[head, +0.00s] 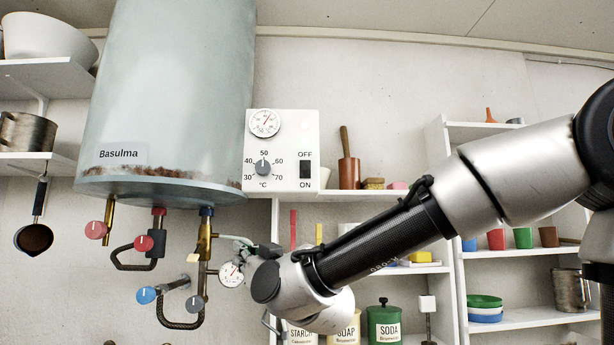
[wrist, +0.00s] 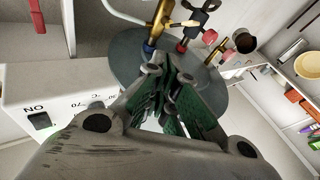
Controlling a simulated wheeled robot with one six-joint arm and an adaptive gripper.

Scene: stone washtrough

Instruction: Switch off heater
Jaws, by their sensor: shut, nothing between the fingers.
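The heater is a large grey-blue tank (head: 175,95) marked "Basulma" at the upper left of the head view. Its underside (wrist: 125,62) shows in the wrist view. A white control box (head: 255,150) beside it carries a round gauge, a temperature dial (head: 263,167) and a dark rocker switch (head: 306,169) between OFF above and ON below. In the wrist view the box (wrist: 70,88) is at the left, with "ON" upside down by the switch (wrist: 40,120), which shows some green. Which way the rocker is pressed is unclear. My gripper (head: 258,250) is shut and empty below the box, apart from the switch.
Pipes with red (head: 96,229) and blue (head: 146,295) valve knobs hang under the tank, and a small pressure gauge (head: 231,273) is close to my gripper. Shelves (head: 520,318) with tins and bowls stand at the right. The wall in front of the box is clear.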

